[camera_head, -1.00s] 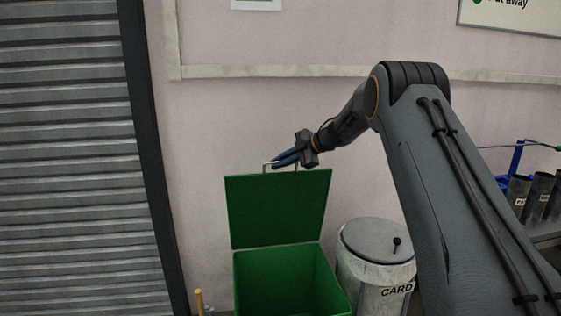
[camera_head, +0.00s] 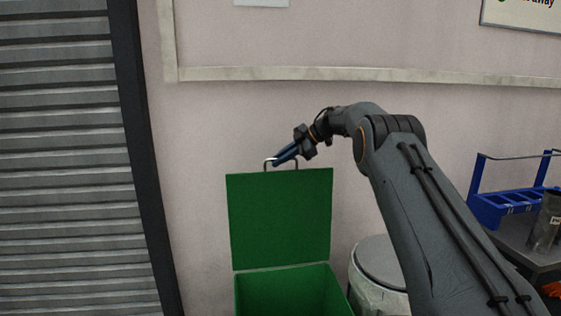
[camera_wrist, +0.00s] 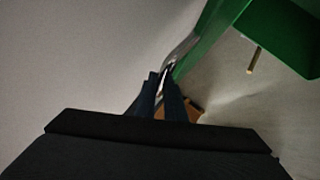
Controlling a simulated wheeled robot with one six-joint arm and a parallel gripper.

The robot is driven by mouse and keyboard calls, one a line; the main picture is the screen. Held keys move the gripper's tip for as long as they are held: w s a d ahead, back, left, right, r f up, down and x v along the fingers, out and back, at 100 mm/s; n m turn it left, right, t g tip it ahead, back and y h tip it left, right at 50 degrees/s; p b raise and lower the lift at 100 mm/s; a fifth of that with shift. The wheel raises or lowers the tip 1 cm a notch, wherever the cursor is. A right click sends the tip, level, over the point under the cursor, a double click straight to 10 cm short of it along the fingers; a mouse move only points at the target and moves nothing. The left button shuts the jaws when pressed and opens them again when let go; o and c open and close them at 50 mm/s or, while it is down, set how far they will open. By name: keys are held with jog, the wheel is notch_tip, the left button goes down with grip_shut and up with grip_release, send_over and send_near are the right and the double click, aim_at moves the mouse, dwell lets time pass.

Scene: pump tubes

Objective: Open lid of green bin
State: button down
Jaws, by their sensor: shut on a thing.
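The green bin (camera_head: 285,290) stands against the pink wall, its open top facing me. Its green lid (camera_head: 280,218) stands upright at the back edge, near the wall. A metal loop handle (camera_head: 297,163) sits on the lid's top edge. My gripper (camera_head: 277,162) is shut on this handle from above and the right. In the wrist view my gripper (camera_wrist: 162,85) closes on the pale metal handle (camera_wrist: 181,50), beside the green lid (camera_wrist: 208,35). The exact grip is dark there.
A pale round bin (camera_head: 375,270) stands right of the green bin, partly behind my arm. A blue rack (camera_head: 490,207) and a grey tube (camera_head: 546,225) are on a bench at the right. A grey shutter (camera_head: 60,160) is at the left.

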jog(key=shift+w+r, duration=0.2)
jog(key=shift+w, duration=0.05)
jog(key=c, duration=2.2)
grip_release()
jog(key=o, duration=0.4)
jog(key=shift+w+a+f, duration=0.15)
jog(key=shift+w+f, duration=0.05)
jog(key=shift+c, duration=0.2)
jog(key=shift+d, duration=0.25)
jog(key=shift+s+d+r, duration=0.15)
jog(key=shift+d+r, duration=0.1)
jog(key=b+v, duration=0.1)
jog(key=v, duration=0.6)
